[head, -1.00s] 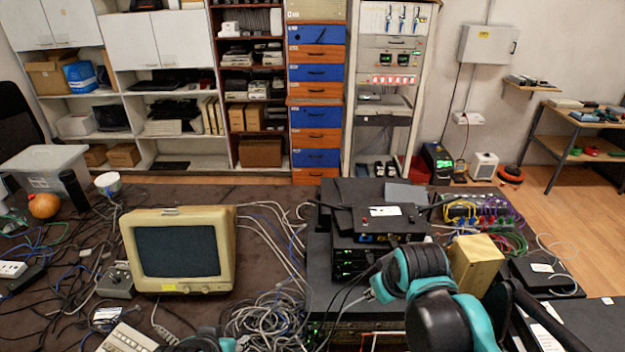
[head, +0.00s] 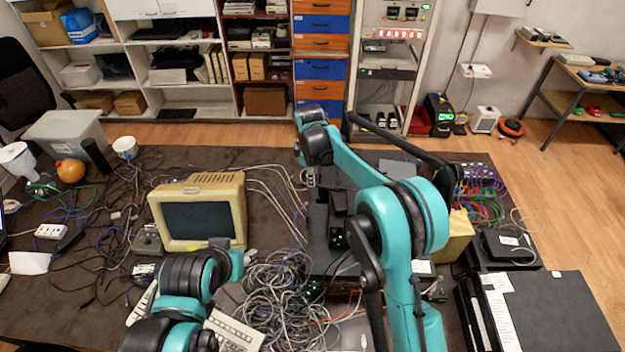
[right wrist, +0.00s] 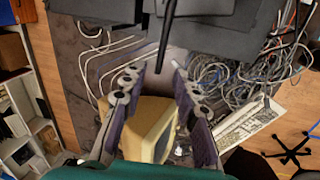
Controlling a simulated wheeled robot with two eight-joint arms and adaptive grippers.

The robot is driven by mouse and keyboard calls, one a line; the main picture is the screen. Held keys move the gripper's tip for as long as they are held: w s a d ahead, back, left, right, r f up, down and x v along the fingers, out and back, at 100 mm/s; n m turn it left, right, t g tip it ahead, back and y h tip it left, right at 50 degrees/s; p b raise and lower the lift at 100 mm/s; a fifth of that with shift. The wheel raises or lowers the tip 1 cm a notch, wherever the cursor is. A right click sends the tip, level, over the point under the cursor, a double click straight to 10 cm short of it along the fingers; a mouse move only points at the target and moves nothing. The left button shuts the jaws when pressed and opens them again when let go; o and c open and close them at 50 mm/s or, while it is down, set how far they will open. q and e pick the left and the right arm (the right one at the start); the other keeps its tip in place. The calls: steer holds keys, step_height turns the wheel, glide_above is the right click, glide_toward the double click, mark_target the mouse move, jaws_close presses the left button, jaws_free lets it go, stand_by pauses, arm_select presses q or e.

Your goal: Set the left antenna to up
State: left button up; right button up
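The left antenna (right wrist: 165,38) is a thin black stick in the right wrist view. It juts from the dark router (right wrist: 215,22) at the top, and its tip lies between my right fingertips, with no clear contact. My right gripper (right wrist: 158,74) is open, with a finger on each side of the tip. In the head view my right gripper (head: 312,182) points down at the left side of the equipment stack. There my arm and gripper hide the left antenna and much of the router. My left arm is at the lower left; its gripper cannot be made out.
A beige monitor (head: 200,215) stands left of the stack, below my right gripper in the wrist view. Tangled grey cables (head: 280,290) and a keyboard (head: 232,330) lie in front. A yellowish box (head: 456,236) stands right of the stack, partly behind my right arm.

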mark_target(326, 187)
steer(key=f, duration=0.3)
steer(key=w+f, duration=0.1)
steer(key=f, duration=0.2)
steer(key=shift+w+d, duration=0.1)
jaws_close()
